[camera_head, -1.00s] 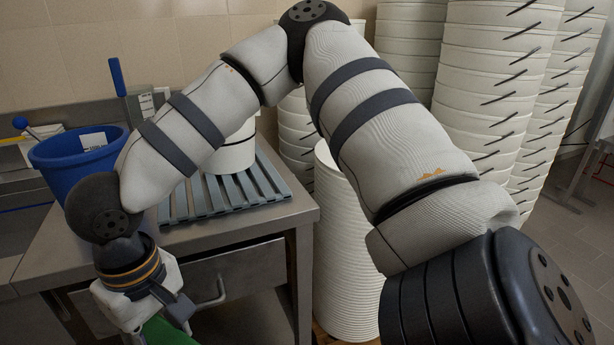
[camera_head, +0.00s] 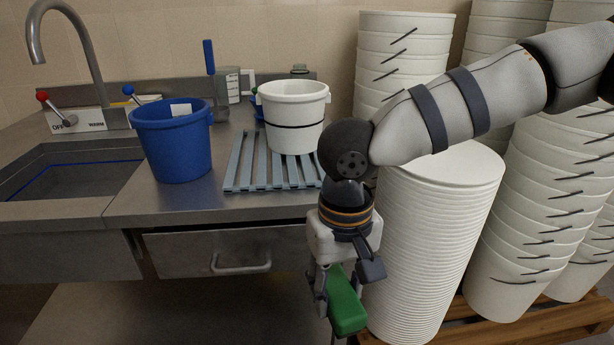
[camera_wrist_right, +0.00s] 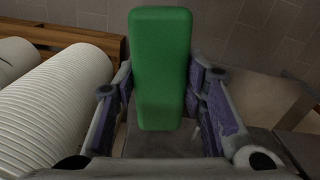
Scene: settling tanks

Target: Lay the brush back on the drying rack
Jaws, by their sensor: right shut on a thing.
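A green block-shaped thing, taken as the brush (camera_head: 346,304), is held in my right gripper (camera_head: 335,290), in front of the counter and below its top. In the right wrist view the brush (camera_wrist_right: 161,65) stands between the two fingers, which are shut on it; no bristles show. The drying rack (camera_head: 243,168) is a grey-blue slatted grid lying on the steel counter, up and to the left of my right gripper. A white bucket with a black band stands on its back right part. My left gripper is not in view.
A blue bucket (camera_head: 172,146) stands left of the rack, beside the sink (camera_head: 70,180). The white bucket (camera_head: 293,118) takes up part of the rack; its front slats are bare. Tall stacks of white lids (camera_head: 435,230) and buckets (camera_head: 535,225) crowd the right side.

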